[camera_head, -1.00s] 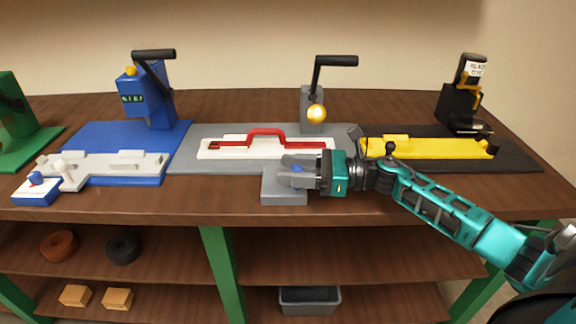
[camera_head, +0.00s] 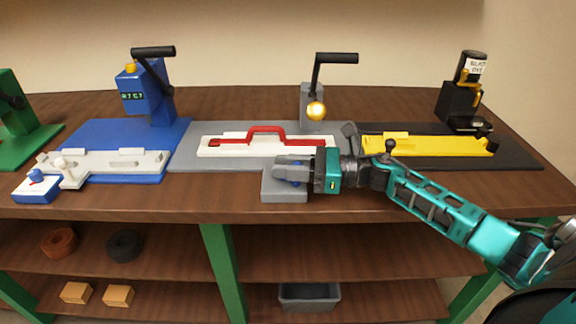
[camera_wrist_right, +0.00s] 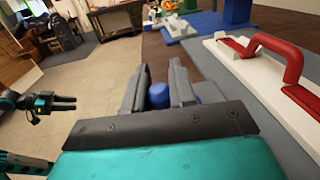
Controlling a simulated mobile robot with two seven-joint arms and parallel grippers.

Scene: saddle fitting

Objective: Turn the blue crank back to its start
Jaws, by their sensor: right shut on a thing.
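The blue crank is mostly covered by my right gripper (camera_head: 286,171) at the grey block (camera_head: 284,193) on the front of the middle grey plate. In the right wrist view a blue knob (camera_wrist_right: 158,95) stands between the two grey fingers, and more blue shows beyond the right finger. The right gripper is shut on the crank. The crank's exact angle is hidden by the fingers. My left gripper (camera_wrist_right: 62,103) shows only in the right wrist view, at the left edge, away from the bench, with its fingers apart and nothing between them.
A white bar with a red handle (camera_head: 266,130) lies behind the crank. A yellow fixture (camera_head: 428,146) stands right, and a blue station (camera_head: 150,105) left.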

